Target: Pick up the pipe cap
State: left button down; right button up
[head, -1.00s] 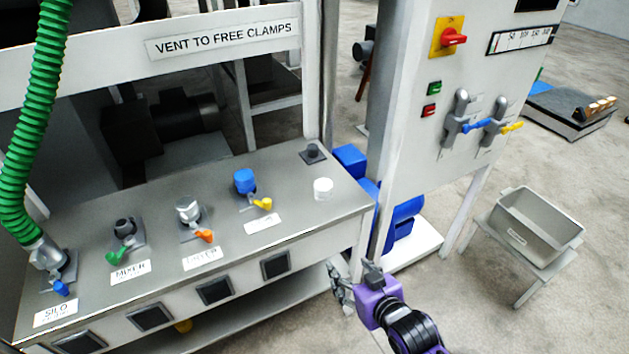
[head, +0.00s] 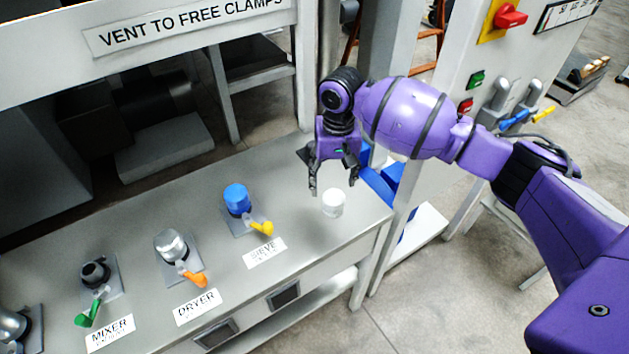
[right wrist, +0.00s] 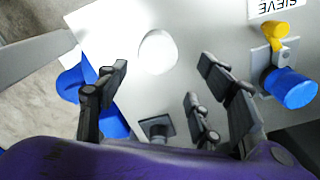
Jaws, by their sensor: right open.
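The pipe cap, a short white cylinder (head: 333,203), stands on the grey bench top near its right end. It also shows in the right wrist view as a white round shape (right wrist: 157,52). My right gripper (head: 333,184) is open and points down above the bench, just behind and above the white cap. In the right wrist view the cap lies between and beyond the spread fingers (right wrist: 162,80), with nothing held. Whether the fingertips reach the cap's height is hard to tell. My left gripper is not in view.
The SIEVE port with a blue cap (head: 237,199) and yellow lever (head: 263,228) stands left of the white cap. The DRYER port (head: 170,245) and MIXER port (head: 95,273) are farther left. A control cabinet (head: 450,75) rises at the right.

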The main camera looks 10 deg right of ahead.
aim_at(336, 196)
jog(key=shift+s+d+f+m, duration=0.15)
jog(key=shift+s+f, duration=0.25)
jog(key=shift+s, duration=0.1)
jog(key=shift+s+d+f+m, duration=0.15)
jog(key=shift+s+f, duration=0.2)
jog(key=shift+s, duration=0.15)
jog(key=f, duration=0.2)
jog(key=w+f, duration=0.1)
jog(key=f, duration=0.1)
jog(key=shift+w+d+f+b, duration=0.1)
jog(key=shift+f+b, duration=0.25)
jog(key=shift+f, duration=0.6)
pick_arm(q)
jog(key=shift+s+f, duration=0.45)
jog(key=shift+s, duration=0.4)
pick_arm(e)
jog(key=c, duration=1.2)
jog(key=shift+r, duration=0.1)
